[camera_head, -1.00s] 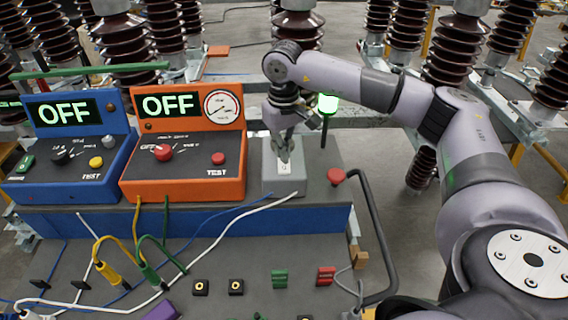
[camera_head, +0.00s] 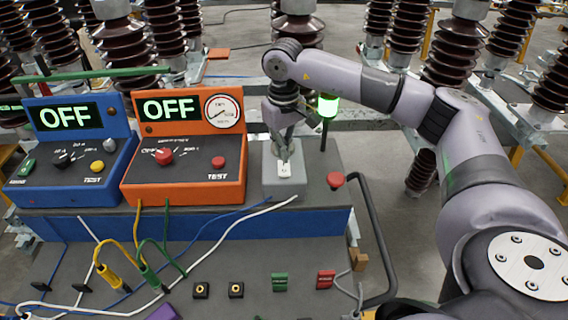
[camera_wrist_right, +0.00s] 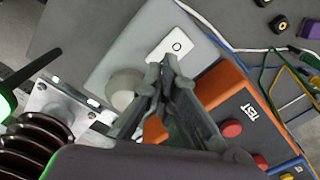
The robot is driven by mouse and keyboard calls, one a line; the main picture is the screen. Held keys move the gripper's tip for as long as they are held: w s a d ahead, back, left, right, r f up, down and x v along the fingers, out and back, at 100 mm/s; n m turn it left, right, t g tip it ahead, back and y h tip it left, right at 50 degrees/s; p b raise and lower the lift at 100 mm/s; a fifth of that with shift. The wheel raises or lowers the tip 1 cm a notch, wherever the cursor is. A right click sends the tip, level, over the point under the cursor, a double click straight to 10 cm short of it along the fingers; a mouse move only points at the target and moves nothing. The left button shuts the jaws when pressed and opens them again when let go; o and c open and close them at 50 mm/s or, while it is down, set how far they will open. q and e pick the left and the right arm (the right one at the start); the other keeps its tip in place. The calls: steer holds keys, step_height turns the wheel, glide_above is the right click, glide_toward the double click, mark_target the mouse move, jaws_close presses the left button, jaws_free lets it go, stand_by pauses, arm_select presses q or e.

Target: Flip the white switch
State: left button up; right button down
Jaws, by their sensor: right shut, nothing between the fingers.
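The white switch (camera_head: 286,169) sits on a small grey box (camera_head: 296,185) to the right of the orange unit. It also shows in the right wrist view (camera_wrist_right: 184,40), with a dark ring mark on its face. My right gripper (camera_head: 285,157) points down just behind the switch, its fingers shut and empty. In the right wrist view the fingertips (camera_wrist_right: 162,62) come close to the switch's edge; I cannot tell if they touch. A round pale knob (camera_wrist_right: 125,87) stands on the box beside the fingers. My left gripper is in neither view.
An orange unit (camera_head: 190,185) and a blue unit (camera_head: 60,190), both reading OFF, stand to the left. Cables cross the panel in front. Brown insulators stand behind.

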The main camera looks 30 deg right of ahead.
steer(key=shift+r+p, duration=1.2)
steer(key=shift+r, duration=1.2)
